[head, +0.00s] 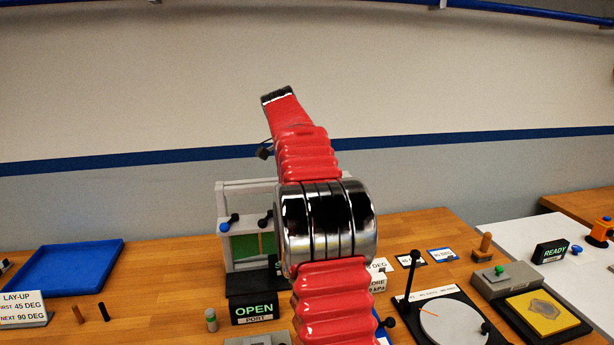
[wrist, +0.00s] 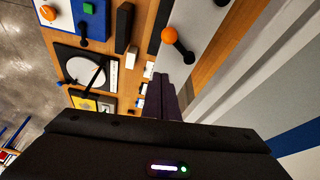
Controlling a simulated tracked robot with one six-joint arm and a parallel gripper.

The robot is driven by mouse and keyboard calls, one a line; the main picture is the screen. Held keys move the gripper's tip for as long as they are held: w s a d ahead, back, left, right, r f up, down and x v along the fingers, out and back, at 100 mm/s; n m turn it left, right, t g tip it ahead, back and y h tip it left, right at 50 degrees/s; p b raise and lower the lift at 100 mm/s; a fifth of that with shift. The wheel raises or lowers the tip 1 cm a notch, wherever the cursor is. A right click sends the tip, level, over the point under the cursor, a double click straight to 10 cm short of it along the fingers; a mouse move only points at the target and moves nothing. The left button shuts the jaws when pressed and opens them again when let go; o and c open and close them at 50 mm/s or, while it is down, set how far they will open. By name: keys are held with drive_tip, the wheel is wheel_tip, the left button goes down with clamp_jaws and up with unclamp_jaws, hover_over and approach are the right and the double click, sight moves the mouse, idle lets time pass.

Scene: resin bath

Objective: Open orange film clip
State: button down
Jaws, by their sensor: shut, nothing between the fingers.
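An orange piece (head: 600,232) with a blue knob stands on the white surface at the far right of the head view; I cannot tell for certain that it is the film clip. In the wrist view, an orange ball (wrist: 168,35) on a black lever sits on a light grey frame, just beyond my fingers. In the head view my raised arm hides part of the bench, and the fingertips cannot be made out.
A grey frame (head: 222,200) with knobbed levers and a green panel stands behind my arm, by an OPEN sign (head: 254,310). A blue tray (head: 68,268) lies at left. A round dial plate (head: 450,322) and a yellow pad (head: 541,312) lie at right.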

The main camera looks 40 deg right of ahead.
drive_tip(key=v, duration=0.6)
drive_tip(key=shift+w+a+r, duration=0.1)
drive_tip(key=shift+a+r, duration=0.05)
idle(0.5)
drive_tip(key=s+a+n+t, duration=0.25)
drive_tip(key=a+n, duration=0.35)
drive_tip(key=a, duration=0.5)
drive_tip(key=s+a+n+t, duration=0.2)
drive_tip(key=s+a+n, duration=0.3)
drive_tip(key=a, duration=0.7)
drive_tip(key=s+a+f+n+t+y, duration=0.2)
drive_tip(key=s+a+f+n+y, duration=0.1)
drive_tip(key=s+a+f+n, duration=0.8)
drive_tip(key=s+a+f, duration=0.3)
drive_tip(key=a+f, duration=0.1)
drive_tip(key=a, duration=0.1)
drive_tip(key=shift+s+a+f+n+t+y, duration=0.2)
drive_tip(key=shift+s+a+n+t+y, duration=0.1)
drive_tip(key=shift+t, duration=0.05)
